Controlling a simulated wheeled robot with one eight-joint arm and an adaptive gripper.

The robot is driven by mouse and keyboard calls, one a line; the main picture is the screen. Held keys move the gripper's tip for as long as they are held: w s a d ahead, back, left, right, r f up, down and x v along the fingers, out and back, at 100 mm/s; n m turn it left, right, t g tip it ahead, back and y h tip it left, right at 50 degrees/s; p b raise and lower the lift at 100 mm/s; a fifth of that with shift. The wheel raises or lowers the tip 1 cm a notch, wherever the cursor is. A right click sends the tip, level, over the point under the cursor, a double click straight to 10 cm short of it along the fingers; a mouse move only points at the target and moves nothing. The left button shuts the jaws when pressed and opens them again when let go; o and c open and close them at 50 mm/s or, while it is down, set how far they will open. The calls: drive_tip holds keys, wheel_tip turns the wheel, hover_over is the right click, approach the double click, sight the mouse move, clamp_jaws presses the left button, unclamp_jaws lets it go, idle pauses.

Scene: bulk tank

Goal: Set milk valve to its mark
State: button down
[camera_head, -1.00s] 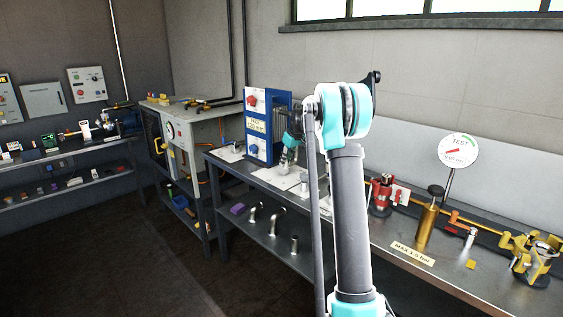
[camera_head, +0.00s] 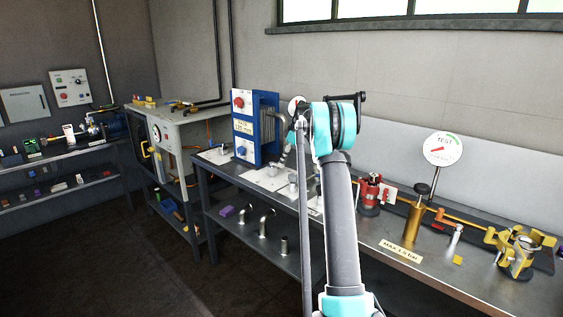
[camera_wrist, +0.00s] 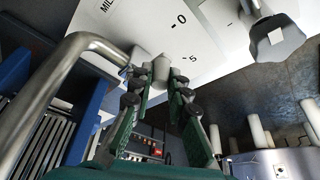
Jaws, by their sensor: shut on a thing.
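In the wrist view a white scale plate (camera_wrist: 207,32) has black marks, with "0" and "5" readable, and a partly cut-off label starting "MIL". A grey rounded valve part (camera_wrist: 160,68) stands at the plate, below the label. My gripper (camera_wrist: 157,80) has its green-sided fingers on either side of this part and is shut on it. The front of the part is between the fingertips, and its far end is hard to make out. The valve's pointer and target mark cannot be told. In the head view my own arm hides the gripper's work area.
A bent metal pipe (camera_wrist: 75,65) runs close left of my gripper. A dark grey knob (camera_wrist: 277,38) on another white plate is at right. In the head view the blue plate pack (camera_head: 265,125) stands left of my arm; a round test gauge (camera_head: 442,149) stands right.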

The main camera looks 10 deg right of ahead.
drive_tip(key=shift+w, duration=0.1)
idle(0.4)
drive_tip(key=c, duration=1.4)
unclamp_jaws()
drive_tip(key=shift+c, duration=0.2)
drive_tip(key=shift+d+r, duration=0.1)
drive_tip(key=v, duration=1.1)
drive_tip(key=shift+d+r, duration=0.2)
drive_tip(key=shift+r, duration=0.15)
drive_tip(key=s+a+f+m+t+h, duration=0.1)
drive_tip(key=s+a+f+m, duration=0.2)
drive_tip(key=s+f, duration=0.5)
drive_tip(key=s+a+f+m+h, duration=0.1)
drive_tip(key=s+f+m, duration=0.5)
drive_tip(key=s, duration=2.1)
drive_tip(key=s+a+f+m+t+h, duration=0.1)
drive_tip(key=s+a+f+m, duration=0.3)
drive_tip(key=s+f, duration=0.6)
drive_tip(key=s+m+h, duration=0.1)
drive_tip(key=s, duration=0.6)
drive_tip(key=shift+s+a+f+t, duration=0.15)
drive_tip(key=shift+a+f+t, duration=0.05)
drive_tip(key=shift+a+t, duration=0.15)
